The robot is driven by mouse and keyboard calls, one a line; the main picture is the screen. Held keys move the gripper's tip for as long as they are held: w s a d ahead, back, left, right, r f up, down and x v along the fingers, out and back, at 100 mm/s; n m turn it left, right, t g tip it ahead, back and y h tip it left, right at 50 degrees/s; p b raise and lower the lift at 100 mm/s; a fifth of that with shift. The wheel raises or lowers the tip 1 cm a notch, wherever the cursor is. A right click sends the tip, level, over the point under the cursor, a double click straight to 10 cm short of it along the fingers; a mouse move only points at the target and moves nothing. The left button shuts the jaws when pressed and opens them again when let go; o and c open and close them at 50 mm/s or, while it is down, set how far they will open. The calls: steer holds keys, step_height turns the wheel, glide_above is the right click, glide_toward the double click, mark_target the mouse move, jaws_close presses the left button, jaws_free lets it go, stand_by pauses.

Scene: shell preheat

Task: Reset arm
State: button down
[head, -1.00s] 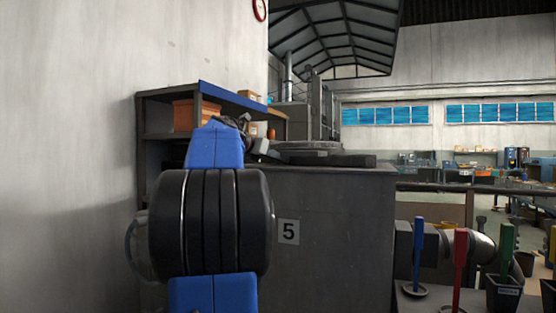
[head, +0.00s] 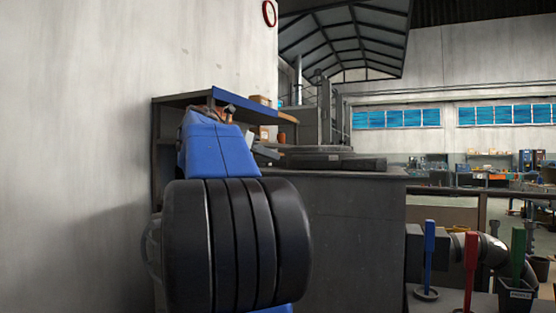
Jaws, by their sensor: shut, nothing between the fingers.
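My arm fills the lower left of the head view, with a large black ribbed joint and a blue link above it. My gripper (head: 264,150) is mostly hidden behind the blue link. Only small grey parts show past its right edge, in front of the shelf and the grey cabinet. It is shut and holds nothing that I can see.
A dark shelf unit (head: 180,101) with a blue edge stands against the left wall. A grey cabinet (head: 357,230) is behind my arm. At lower right stand blue (head: 429,245), red (head: 470,250) and green (head: 518,250) upright tools, near a black bin (head: 515,298).

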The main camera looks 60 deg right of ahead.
steer(key=shift+w+a+r, duration=0.1)
steer(key=shift+a+r, duration=0.05)
steer(key=shift+a, duration=0.3)
steer(key=w+a+f+m+t+y, duration=0.2)
steer(key=w+a+f+t, duration=0.25)
steer(key=a+f, duration=0.7)
steer(key=w+a+f+m+t+y, duration=0.25)
steer(key=w+a+f+t, duration=0.2)
steer(key=a+f, duration=0.7)
steer(key=s+a+f+m+y, duration=0.2)
steer(key=a+f+y, duration=0.1)
steer(key=a+f, duration=0.6)
steer(key=s+a+f+m+t+y, duration=0.1)
steer(key=s+a+f+m+y, duration=0.1)
steer(key=a+f, duration=0.7)
steer(key=s+a+f+m+t+y, duration=0.1)
steer(key=s+a+f+m+y, duration=0.2)
steer(key=a+f, duration=0.5)
steer(key=shift+s+a+f+m+y, duration=0.4)
steer(key=shift+s+a+m, duration=0.25)
steer(key=shift+a, duration=0.55)
